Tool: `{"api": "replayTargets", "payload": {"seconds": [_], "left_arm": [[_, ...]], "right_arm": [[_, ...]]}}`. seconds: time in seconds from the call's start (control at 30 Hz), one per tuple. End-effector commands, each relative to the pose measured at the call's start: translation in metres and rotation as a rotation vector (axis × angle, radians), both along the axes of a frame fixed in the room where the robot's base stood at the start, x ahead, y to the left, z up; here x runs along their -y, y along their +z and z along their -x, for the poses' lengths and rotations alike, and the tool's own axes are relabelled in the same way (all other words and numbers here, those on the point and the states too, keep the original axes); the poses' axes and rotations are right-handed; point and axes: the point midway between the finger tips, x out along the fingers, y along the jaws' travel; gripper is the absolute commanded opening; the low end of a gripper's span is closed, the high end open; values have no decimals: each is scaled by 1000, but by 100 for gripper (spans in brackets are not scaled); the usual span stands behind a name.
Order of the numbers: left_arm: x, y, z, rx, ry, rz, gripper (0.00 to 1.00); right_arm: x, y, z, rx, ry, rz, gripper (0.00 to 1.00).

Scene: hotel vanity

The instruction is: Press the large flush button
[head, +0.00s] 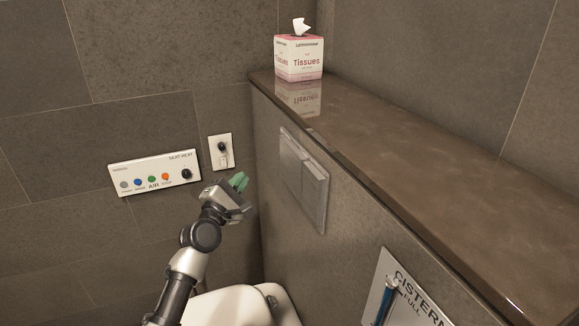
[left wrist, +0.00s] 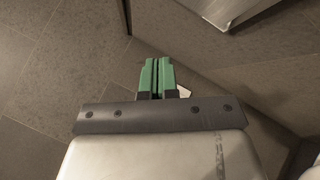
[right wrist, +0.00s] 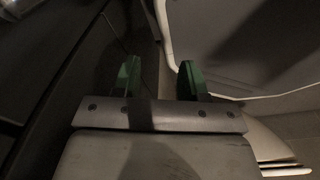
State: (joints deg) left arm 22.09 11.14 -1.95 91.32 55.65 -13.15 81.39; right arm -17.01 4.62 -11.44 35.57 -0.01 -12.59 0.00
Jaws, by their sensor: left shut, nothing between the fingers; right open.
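The silver flush plate (head: 314,200) is set in the side wall below the ledge in the head view. A seam splits it into two buttons; which is the large one is hard to tell. A metal plate edge, likely the same plate, shows at the top of the left wrist view (left wrist: 225,12). My left gripper (head: 240,182) is shut and empty, to the left of the plate and apart from it. Its green fingers meet in the left wrist view (left wrist: 158,75). My right gripper (right wrist: 159,80) is open and empty in the right wrist view, outside the head view.
A tissue box (head: 299,66) stands on the brown ledge (head: 420,150). A control panel (head: 153,174) and a socket (head: 220,152) are on the back wall. A white toilet (head: 232,306) is below, and a cistern sign (head: 408,300) with a blue pen-like object is at lower right.

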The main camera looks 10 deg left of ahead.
Motion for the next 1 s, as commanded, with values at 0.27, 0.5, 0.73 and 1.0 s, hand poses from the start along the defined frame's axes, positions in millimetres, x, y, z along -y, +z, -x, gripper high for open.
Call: {"api": "replayTargets", "payload": {"seconds": [0.27, 0.5, 0.73, 1.0], "left_arm": [[1, -1, -1, -1, 1, -2, 0], [18, -1, -12, -2, 0, -1, 0], [45, -1, -31, -2, 0, -1, 0], [68, -1, -46, -2, 0, -1, 0]], "right_arm": [[0, 0, 6, -8, 0, 0, 43], [0, 1, 5, -8, 0, 0, 43], [0, 0, 5, -7, 0, 0, 43], [0, -1, 3, -4, 0, 0, 43]]}}
